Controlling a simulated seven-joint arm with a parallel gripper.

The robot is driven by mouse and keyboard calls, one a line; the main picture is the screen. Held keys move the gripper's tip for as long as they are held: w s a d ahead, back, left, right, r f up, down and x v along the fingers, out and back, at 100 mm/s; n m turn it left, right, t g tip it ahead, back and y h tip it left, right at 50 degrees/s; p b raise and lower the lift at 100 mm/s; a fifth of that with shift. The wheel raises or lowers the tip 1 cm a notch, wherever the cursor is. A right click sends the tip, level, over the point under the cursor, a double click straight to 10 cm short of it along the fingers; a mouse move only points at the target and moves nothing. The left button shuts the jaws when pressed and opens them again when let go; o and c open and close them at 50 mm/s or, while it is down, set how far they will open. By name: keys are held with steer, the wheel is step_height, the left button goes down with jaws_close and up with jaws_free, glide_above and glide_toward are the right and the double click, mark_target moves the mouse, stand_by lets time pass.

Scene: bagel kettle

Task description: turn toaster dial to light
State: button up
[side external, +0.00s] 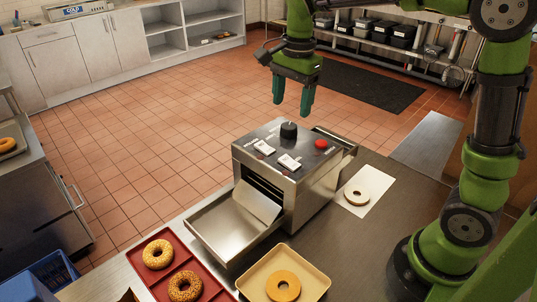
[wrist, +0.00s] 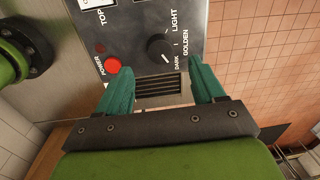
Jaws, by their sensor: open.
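The toaster (side external: 285,185) is a steel box on the counter, with a black dial (side external: 289,130) on its sloped top panel. In the wrist view the dial (wrist: 158,48) has the words DARK, GOLDEN and LIGHT to its right. A small pale mark shows on its lower right, on the DARK side, but its exact pointing is hard to tell. My gripper (side external: 292,106) is open and empty, above the dial and apart from it. In the wrist view its teal fingers (wrist: 160,70) are spread, with the dial just beyond the gap between the tips.
A red button (side external: 321,144) and two white-labelled switches (side external: 277,156) share the panel. A steel chute (side external: 225,228) extends from the toaster's front. A red tray (side external: 172,245) of bagels, a beige tray (side external: 262,262) and a bagel on white paper (side external: 368,195) lie around it.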

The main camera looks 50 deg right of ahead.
mark_target(289, 126)
steer(key=f, duration=0.6)
steer(key=shift+w, duration=0.2)
steer(key=shift+c, duration=0.3)
steer(key=c, duration=1)
